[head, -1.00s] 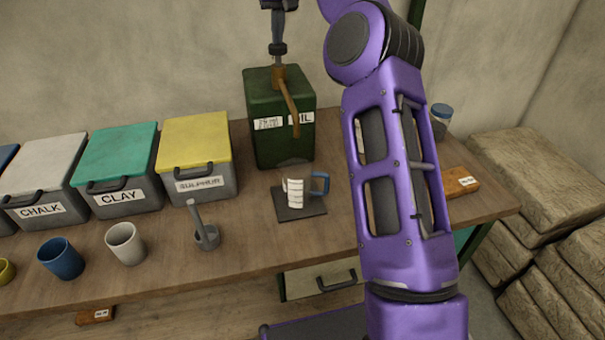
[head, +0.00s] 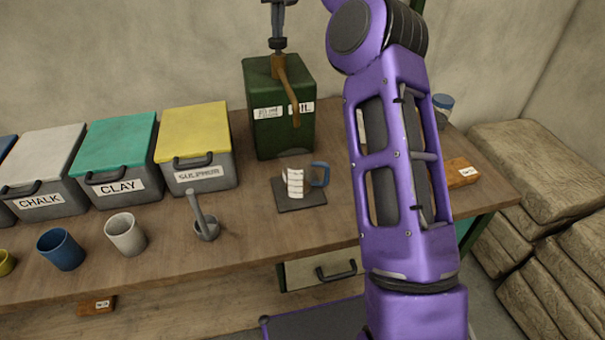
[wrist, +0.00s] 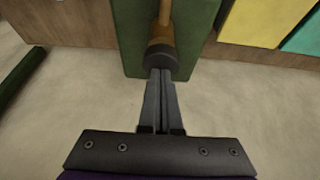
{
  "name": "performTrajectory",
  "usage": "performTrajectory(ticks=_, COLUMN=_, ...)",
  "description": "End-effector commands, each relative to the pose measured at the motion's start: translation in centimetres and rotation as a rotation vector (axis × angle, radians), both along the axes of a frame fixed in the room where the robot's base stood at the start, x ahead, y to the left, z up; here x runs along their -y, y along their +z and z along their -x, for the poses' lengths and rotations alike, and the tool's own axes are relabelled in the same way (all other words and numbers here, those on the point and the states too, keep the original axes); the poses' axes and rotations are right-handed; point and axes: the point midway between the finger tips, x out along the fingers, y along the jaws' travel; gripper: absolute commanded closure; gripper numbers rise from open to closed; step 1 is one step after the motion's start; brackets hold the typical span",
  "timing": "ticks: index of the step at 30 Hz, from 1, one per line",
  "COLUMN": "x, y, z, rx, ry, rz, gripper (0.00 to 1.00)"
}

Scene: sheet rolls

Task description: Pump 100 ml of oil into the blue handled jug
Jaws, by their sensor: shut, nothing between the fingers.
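The blue-handled jug (head: 294,184), white with a scale of dark lines, stands upright on a dark square pad (head: 305,201) in front of the green oil tank (head: 275,140). Its contents cannot be made out. The tank's brown spout (head: 289,85) points forward and down towards the jug. The pump's dark knob (head: 278,43) is above the tank and also shows in the wrist view (wrist: 162,57). My gripper (head: 277,36) is above the knob, fingers shut and empty, tips at or touching its top; in the wrist view its fingers (wrist: 160,72) meet the knob.
Lidded bins, yellow (head: 193,131), green (head: 117,144) and white (head: 42,157), stand left of the tank. A lidded jar (head: 442,106) and a wooden block (head: 462,172) are at right.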

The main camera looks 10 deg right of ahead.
Motion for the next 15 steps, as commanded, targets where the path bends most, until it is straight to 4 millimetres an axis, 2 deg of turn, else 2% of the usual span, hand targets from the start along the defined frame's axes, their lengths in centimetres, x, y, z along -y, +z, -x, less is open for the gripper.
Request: performTrajectory(ticks=15, x=0.0, y=3.1, z=0.0, rx=-0.002, ry=0.001, rz=0.0, gripper=1.0)
